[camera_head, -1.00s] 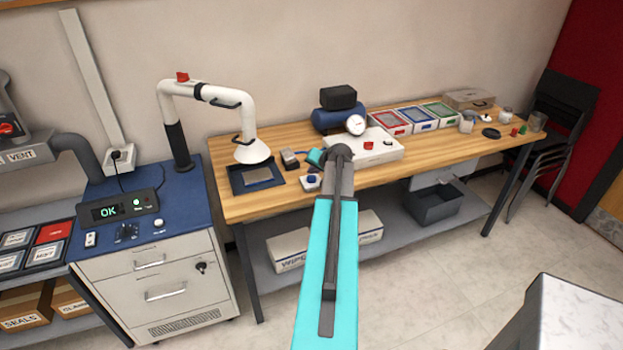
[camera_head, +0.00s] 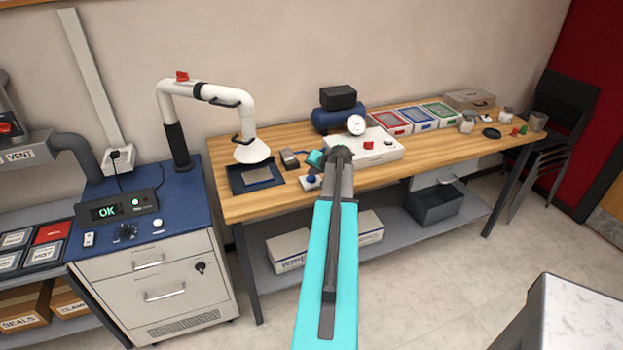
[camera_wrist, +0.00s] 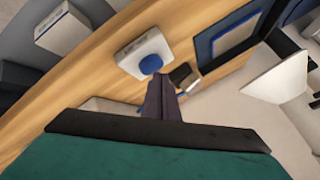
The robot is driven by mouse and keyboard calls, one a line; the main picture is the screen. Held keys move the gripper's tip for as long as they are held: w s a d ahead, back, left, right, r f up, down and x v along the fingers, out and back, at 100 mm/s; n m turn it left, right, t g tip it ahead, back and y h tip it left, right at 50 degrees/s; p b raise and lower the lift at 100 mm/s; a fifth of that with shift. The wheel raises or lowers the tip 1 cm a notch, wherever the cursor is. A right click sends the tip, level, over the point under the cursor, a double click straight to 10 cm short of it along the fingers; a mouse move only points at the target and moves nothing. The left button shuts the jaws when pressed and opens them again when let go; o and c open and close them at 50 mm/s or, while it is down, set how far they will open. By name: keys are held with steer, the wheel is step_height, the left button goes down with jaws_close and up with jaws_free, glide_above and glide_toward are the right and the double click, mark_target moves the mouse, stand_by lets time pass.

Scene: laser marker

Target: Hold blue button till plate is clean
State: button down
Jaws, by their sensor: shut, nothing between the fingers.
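The blue button (camera_head: 311,179) sits on a small white box (camera_head: 306,186) on the wooden bench. In the wrist view the blue button (camera_wrist: 151,64) and its white box (camera_wrist: 131,56) lie just beyond my gripper (camera_wrist: 162,82). My gripper's dark fingers are together with nothing between them. The fingertips lie very close to the button in this view; I cannot tell whether they touch it. In the head view my gripper (camera_head: 313,170) is partly hidden by my arm. The grey plate (camera_head: 258,175) lies in a dark blue tray (camera_head: 236,184) under a white extraction hood (camera_head: 253,152).
A small grey-black block (camera_head: 289,159) stands between tray and button. A white box with a red button (camera_head: 385,158) and a blue compressor (camera_head: 323,118) with a gauge stand behind my arm. Coloured bins (camera_head: 415,120) line the bench's back. The left cabinet's display (camera_head: 104,212) reads OK.

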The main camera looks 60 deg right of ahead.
mark_target(313, 180)
steer(key=shift+f+b, duration=0.5)
steer(key=shift+f, duration=0.1)
stand_by(0.8)
steer(key=shift+r, duration=0.2)
stand_by(1.5)
steer(key=shift+r+p, duration=0.35)
steer(key=shift+r, duration=0.45)
steer(key=shift+r+p, duration=1)
steer(key=shift+r, duration=1.55)
